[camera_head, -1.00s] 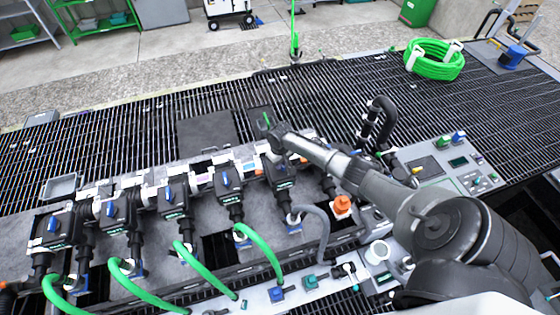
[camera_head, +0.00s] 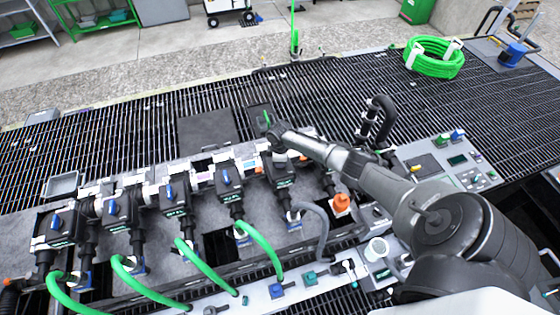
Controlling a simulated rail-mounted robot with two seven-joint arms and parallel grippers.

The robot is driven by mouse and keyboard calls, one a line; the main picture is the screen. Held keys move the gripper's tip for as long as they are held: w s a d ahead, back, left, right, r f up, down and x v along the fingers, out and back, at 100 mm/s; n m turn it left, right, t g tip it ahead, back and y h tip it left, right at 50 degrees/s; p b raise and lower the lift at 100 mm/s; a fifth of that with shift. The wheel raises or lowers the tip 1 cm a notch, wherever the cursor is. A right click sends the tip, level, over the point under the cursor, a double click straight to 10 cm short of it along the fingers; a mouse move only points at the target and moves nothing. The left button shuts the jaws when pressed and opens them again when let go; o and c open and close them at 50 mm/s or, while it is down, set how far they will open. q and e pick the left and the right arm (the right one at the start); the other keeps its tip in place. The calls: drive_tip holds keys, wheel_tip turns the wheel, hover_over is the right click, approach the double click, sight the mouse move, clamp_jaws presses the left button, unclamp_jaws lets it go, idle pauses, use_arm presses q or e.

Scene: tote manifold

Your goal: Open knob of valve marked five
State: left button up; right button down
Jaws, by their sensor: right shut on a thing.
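My right gripper (camera_head: 281,156) is over the top of a black valve (camera_head: 283,180) towards the right end of the valve row. It is shut on the valve's knob, which is mostly hidden under the gripper and wrist. The valve's number cannot be read at this size. Several similar black valves stand to its left, with blue knobs on top; the nearest of these has its blue knob (camera_head: 227,176) in clear view. My left gripper is not in view.
Green hoses (camera_head: 262,250) run from the valves to the near side. A grey hose (camera_head: 321,222) and an orange fitting (camera_head: 341,202) are just right of the gripped valve. A control panel (camera_head: 443,168) stands further right. Open grating lies behind the row.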

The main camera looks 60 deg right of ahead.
drive_tip(key=n, duration=0.2)
drive_tip(key=shift+n, duration=0.8)
drive_tip(key=c, duration=1.1)
unclamp_jaws()
wheel_tip(320, 180, up, 14)
